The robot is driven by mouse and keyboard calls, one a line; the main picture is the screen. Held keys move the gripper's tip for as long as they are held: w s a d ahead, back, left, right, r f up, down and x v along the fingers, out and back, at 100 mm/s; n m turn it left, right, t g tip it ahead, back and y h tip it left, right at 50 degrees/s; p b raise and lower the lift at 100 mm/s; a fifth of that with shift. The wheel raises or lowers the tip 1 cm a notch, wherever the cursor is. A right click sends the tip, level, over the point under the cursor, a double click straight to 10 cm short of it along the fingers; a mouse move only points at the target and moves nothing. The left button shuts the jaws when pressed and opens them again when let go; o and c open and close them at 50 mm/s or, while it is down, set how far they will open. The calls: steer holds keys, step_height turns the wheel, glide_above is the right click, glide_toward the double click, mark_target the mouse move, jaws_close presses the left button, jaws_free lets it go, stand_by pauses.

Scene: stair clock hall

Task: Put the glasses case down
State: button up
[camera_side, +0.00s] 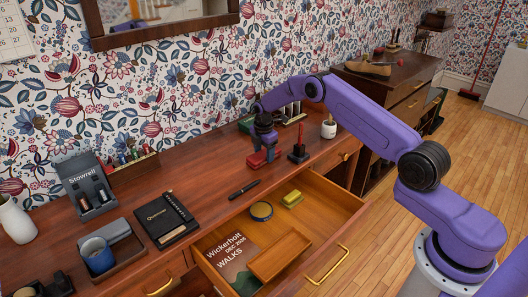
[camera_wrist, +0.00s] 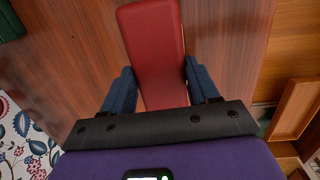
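The red glasses case (camera_side: 257,160) is at my gripper (camera_side: 264,148), over the wooden desk top (camera_side: 205,185) behind the open drawer. In the wrist view the case (camera_wrist: 152,45) runs lengthwise between the two dark blue fingers of my gripper (camera_wrist: 162,80), which press on its two long sides. I cannot tell whether the underside of the case touches the desk or is slightly above it. Part of the case is hidden by the fingers in the side view.
A black pen (camera_side: 244,189) lies in front. The open drawer (camera_side: 325,208) holds a booklet (camera_side: 234,262), wooden tray (camera_side: 280,256), round tin (camera_side: 261,211) and yellow item (camera_side: 292,198). A notebook (camera_side: 165,219) lies left.

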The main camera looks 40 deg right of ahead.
mark_target(264, 156)
steer(key=o, duration=0.4)
steer(key=shift+o, duration=0.2)
steer(key=shift+r, duration=0.1)
step_height(264, 156, up, 12)
steer(key=s+a, duration=0.1)
steer(key=s+a+r+m, duration=0.1)
steer(key=s+a+r, duration=0.4)
steer(key=s+a, duration=0.25)
steer(key=s+a+r+m, duration=0.1)
steer(key=s+a+r, duration=0.3)
steer(key=s+a, duration=0.4)
steer(key=s+a+r+m+y, duration=0.1)
steer(key=s+a+r, duration=0.1)
steer(key=s, duration=0.9)
steer(key=s+a+r+m, duration=0.1)
steer(key=s+a, duration=0.1)
steer(key=s, duration=0.8)
steer(key=s+d+f+m, duration=0.1)
steer(key=s+d, duration=0.4)
steer(key=s, duration=0.7)
steer(key=shift+s+d+f+g, duration=0.15)
steer(key=shift+d+f+g, duration=0.1)
steer(key=shift+g, duration=0.15)
